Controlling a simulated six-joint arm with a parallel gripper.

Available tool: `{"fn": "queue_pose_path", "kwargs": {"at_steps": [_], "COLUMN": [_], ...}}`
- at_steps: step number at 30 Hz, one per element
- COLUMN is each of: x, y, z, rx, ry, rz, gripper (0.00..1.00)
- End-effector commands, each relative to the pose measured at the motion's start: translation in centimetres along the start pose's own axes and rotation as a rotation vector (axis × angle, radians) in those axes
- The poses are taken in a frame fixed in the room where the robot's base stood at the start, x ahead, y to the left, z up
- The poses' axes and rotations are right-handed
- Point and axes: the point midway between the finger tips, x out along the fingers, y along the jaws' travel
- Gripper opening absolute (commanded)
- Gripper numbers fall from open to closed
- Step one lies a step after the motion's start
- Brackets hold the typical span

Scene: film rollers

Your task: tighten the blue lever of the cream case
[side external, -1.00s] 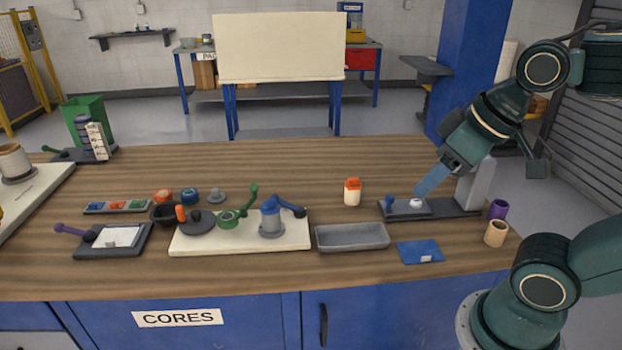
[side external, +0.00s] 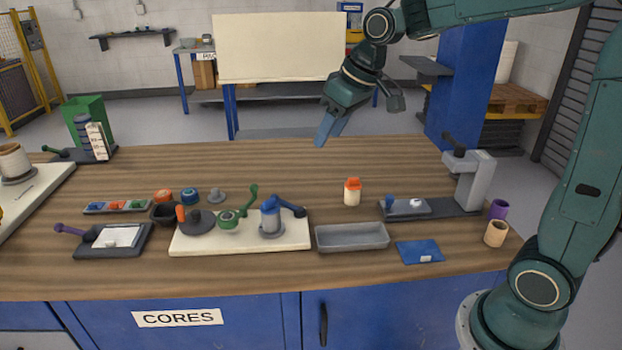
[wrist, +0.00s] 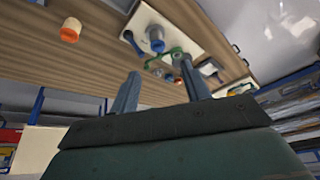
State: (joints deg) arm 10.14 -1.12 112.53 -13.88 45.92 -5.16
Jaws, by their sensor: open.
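A low cream case (side external: 187,243) lies on the wooden bench, left of centre in the side view. It also shows upper right in the wrist view (wrist: 185,27). At its right end stands a blue and grey post with a dark blue lever (side external: 289,206) pointing right and slightly down. The blue lever shows in the wrist view (wrist: 132,41). My gripper (side external: 320,142) is in the air above the far part of the bench, up and right of the blue lever, and apart from it. Its fingers (wrist: 160,88) are open with nothing between them.
An orange-capped bottle (side external: 352,192) stands behind the tray.

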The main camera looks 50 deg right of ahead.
Motion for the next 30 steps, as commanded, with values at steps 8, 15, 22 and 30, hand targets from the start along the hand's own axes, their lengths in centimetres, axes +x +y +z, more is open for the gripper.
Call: {"fn": "queue_pose_path", "kwargs": {"at_steps": [8,15,22,30], "x": [5.2,10.3,15.8,20.6], "y": [3.1,6.0,9.0,11.5], "z": [-4.3,-7.0,-8.5,-9.1], "rx": [-0.015,-0.028,-0.035,-0.041], "ry": [-0.019,-0.029,-0.035,-0.034], "rz": [-0.043,-0.084,-0.126,-0.163], "gripper": [0.47,0.47,0.47,0.47]}}
